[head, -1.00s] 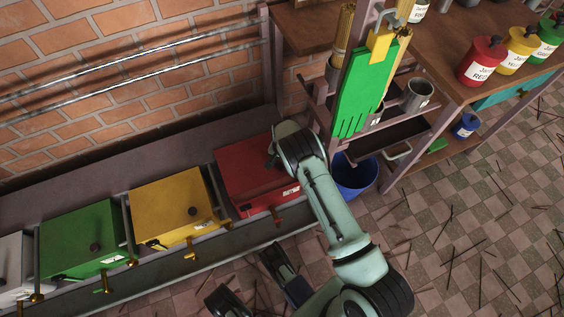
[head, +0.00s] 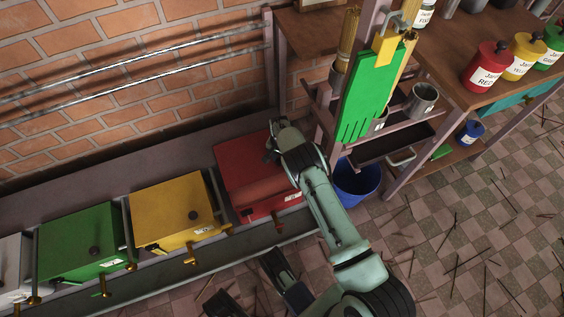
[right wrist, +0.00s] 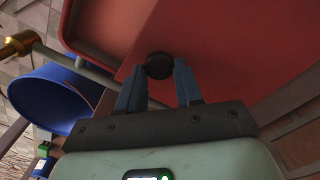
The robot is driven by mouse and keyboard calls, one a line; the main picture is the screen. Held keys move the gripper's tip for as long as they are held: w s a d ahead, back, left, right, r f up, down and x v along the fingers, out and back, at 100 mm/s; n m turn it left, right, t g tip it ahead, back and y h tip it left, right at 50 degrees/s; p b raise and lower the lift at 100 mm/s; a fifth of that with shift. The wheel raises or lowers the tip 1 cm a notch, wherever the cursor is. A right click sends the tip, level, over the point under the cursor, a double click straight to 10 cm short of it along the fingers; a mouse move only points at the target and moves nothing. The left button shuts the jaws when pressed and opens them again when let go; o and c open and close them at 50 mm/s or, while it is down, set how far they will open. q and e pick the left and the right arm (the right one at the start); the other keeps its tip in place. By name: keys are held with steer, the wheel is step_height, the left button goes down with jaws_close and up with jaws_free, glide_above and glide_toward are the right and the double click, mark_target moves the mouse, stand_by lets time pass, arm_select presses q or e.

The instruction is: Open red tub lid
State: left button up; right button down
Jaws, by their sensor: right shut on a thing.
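The red tub (head: 265,207) stands at the right end of the row of tubs by the brick wall. Its red lid (head: 236,160) is on top; it seems slightly tilted, but I cannot tell how wide any gap is. In the right wrist view, the lid's round black knob (right wrist: 158,66) sits between the fingertips of my right gripper (right wrist: 158,80), which is shut on it. In the head view, the wrist covers the knob and part of the lid. Dark parts at the bottom edge may be my left gripper (head: 255,290); its state is unclear.
The yellow tub (head: 170,208) and green tub (head: 78,240) stand left of the red tub. A blue bucket (head: 360,185) stands right of it, below a rack with a green apron-like panel (head: 370,95). Metal rails (head: 150,70) run along the wall.

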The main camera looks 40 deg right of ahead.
steer(key=c, duration=0.7)
jaws_free()
steer(key=shift+c, duration=0.2)
arm_select(q)
steer(key=w+r+t+p, duration=0.2)
steer(key=w+r+p, duration=0.1)
steer(key=w, duration=0.4)
steer(key=shift+d+r+m+t+p, duration=0.35)
steer(key=shift+d+r, duration=0.1)
steer(key=shift+r, duration=0.15)
arm_select(e)
step_height(320, 180, up, 13)
steer(key=shift+r, duration=0.15)
arm_select(q)
steer(key=shift+w, duration=0.1)
